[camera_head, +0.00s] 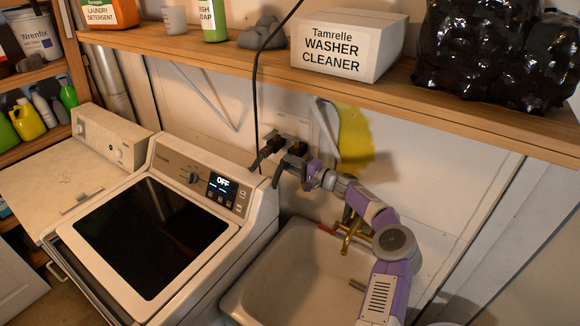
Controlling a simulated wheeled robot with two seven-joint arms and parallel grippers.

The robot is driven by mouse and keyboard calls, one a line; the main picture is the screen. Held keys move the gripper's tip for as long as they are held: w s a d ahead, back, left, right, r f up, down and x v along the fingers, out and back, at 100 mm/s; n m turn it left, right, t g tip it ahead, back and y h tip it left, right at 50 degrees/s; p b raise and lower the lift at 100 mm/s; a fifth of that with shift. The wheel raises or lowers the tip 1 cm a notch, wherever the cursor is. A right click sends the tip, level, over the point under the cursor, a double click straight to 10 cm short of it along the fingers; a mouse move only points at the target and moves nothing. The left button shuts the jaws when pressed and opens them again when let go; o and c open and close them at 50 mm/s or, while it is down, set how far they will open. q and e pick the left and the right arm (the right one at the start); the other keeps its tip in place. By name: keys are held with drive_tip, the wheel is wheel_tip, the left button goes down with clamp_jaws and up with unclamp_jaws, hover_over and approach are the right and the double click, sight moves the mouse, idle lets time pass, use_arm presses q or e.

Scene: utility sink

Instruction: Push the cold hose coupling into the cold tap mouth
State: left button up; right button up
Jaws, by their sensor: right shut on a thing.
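My right gripper (266,170) is above the back right corner of the washer, in front of the white wall panel. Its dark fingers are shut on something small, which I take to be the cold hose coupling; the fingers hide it. A thin black hose or cord (257,105) comes down from the top of the view, past the shelf, to the gripper. Brass taps (350,240) with a red handle show at the back of the sink, partly behind my right arm. I cannot make out the cold tap mouth. My left gripper is not in view.
The washer (225,240), its display reading OFF, stands left of the utility sink (290,270). A wooden shelf (440,95) above holds a washer cleaner box (345,45), stones and a black bag. A yellow cloth-like thing (355,135) is behind the arm.

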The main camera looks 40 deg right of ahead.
drive_tip(key=shift+d, duration=0.3)
drive_tip(key=o, duration=1.2)
drive_tip(key=shift+c, duration=0.2)
drive_tip(key=shift+d, duration=0.1)
drive_tip(key=b+v, duration=0.1)
drive_tip(key=v, duration=0.6)
drive_tip(key=shift+s, duration=0.25)
